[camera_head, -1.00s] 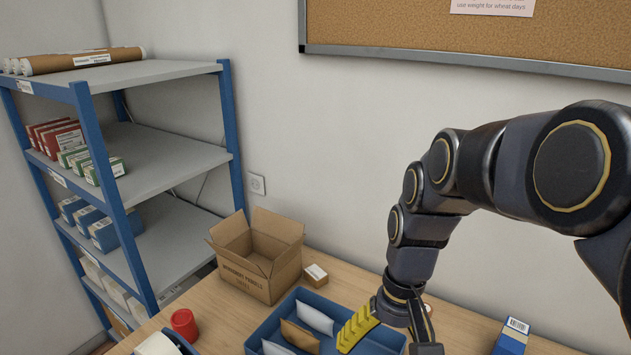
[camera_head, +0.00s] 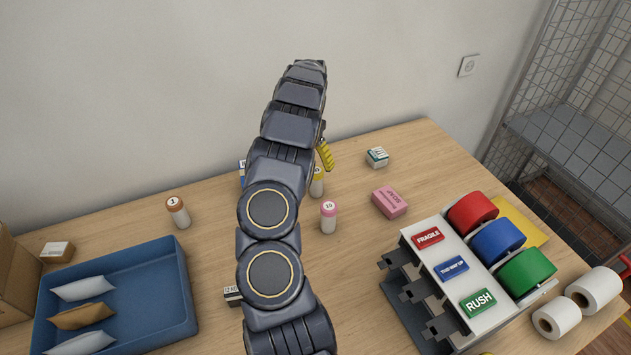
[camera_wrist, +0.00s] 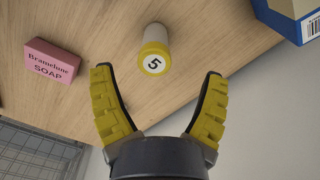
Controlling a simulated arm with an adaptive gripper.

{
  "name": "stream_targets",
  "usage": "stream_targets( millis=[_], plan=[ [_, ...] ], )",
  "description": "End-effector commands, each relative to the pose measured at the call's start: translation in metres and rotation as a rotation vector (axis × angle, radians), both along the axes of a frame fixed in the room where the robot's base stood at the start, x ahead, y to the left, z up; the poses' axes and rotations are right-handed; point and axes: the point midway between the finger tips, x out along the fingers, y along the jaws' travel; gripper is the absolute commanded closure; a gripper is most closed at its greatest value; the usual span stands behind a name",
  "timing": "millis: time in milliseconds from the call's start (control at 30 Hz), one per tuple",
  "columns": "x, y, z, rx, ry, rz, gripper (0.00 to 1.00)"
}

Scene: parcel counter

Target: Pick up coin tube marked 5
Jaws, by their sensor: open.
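The coin tube marked 5 (camera_wrist: 155,58) has a pale body and a yellow cap with a black 5 on a white disc. In the wrist view it stands just ahead of my gripper, centred between the fingers. My gripper (camera_wrist: 159,73) is open and empty, with its yellow ribbed fingers spread on either side. In the head view the tube (camera_head: 317,183) is upright on the counter, partly hidden by my arm. Only one yellow finger of my gripper (camera_head: 325,154) shows there.
A pink-capped tube (camera_head: 328,217) stands close in front, and a brown-capped tube marked 1 (camera_head: 178,212) to the left. A pink soap box (camera_head: 389,203) lies to the right. In the wrist view a blue box (camera_wrist: 292,20) is at upper right. A blue tray (camera_head: 145,290) holds envelopes.

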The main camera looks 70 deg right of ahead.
Motion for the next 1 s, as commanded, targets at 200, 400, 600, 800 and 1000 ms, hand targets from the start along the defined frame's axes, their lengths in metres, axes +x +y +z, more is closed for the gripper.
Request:
stream_targets(
  millis=[200,400,600,800,1000],
  plan=[
    [-0.005,-0.004,-0.023,-0.003,0.007,-0.013,0.24],
    [-0.006,-0.005,-0.04,-0.001,0.005,-0.011,0.24],
    [-0.009,-0.009,-0.07,-0.002,0.006,-0.011,0.24],
    [-0.007,-0.009,-0.079,-0.005,0.002,-0.01,0.24],
    [-0.007,-0.009,-0.079,-0.004,0.003,-0.01,0.59]
  ],
)
